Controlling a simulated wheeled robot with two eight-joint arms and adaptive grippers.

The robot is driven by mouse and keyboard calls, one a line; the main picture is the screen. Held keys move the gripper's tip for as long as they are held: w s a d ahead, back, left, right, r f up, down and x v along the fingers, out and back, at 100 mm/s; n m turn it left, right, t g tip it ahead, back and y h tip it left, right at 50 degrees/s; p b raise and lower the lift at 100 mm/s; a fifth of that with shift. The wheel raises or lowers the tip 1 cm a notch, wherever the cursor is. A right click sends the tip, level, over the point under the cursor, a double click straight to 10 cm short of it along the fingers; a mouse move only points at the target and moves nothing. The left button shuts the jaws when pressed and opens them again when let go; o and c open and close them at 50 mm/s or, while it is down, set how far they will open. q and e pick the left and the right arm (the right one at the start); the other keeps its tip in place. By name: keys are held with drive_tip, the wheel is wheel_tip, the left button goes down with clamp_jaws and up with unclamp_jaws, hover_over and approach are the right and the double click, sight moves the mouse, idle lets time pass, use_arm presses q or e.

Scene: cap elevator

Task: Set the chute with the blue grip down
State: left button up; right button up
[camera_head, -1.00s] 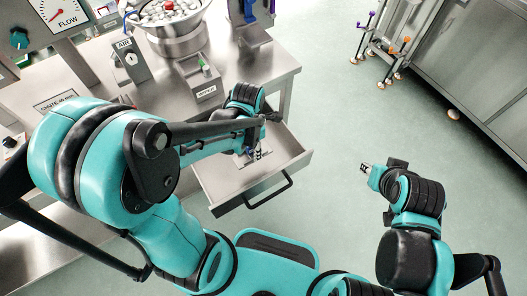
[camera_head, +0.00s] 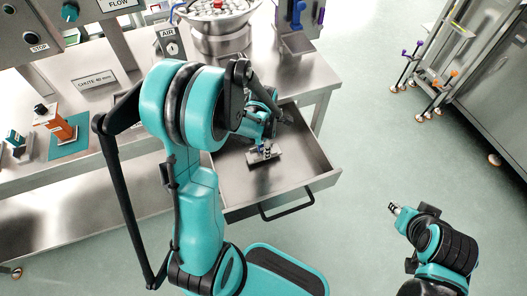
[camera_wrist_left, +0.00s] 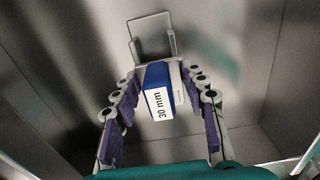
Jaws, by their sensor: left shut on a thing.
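The chute with the blue grip shows in the left wrist view, its blue grip (camera_wrist_left: 157,88) carrying a white "30 mm" label and its grey metal channel (camera_wrist_left: 151,38) pointing up the picture. My left gripper (camera_wrist_left: 160,92) is shut on the blue grip, one finger on each side. In the head view my left gripper (camera_head: 268,148) reaches down into the open drawer (camera_head: 313,175), with the grey chute (camera_head: 262,157) under it. I cannot tell whether the chute touches the drawer floor. My right gripper (camera_head: 395,208) is over open floor; its fingers are too small to read.
An orange-gripped piece (camera_head: 60,125) stands on a teal mat (camera_head: 70,146) at the left of the bench. A "CHUTE 40 mm" sign (camera_head: 93,80) stands behind. A bowl of caps (camera_head: 218,14) is at the back. The drawer handle (camera_head: 288,208) juts forward.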

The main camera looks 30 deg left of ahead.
use_arm(q)
wheel_tip(320, 180, down, 2)
drive_tip(key=shift+w+f+b, duration=0.1)
drive_tip(key=shift+b, duration=0.2)
use_arm(e)
drive_tip(key=shift+f, duration=0.5)
drive_tip(key=shift+f, duration=0.1)
use_arm(q)
drive_tip(key=o, duration=0.9)
drive_tip(key=shift+f, duration=0.1)
drive_tip(key=o, duration=0.4)
drive_tip(key=shift+o, duration=0.2)
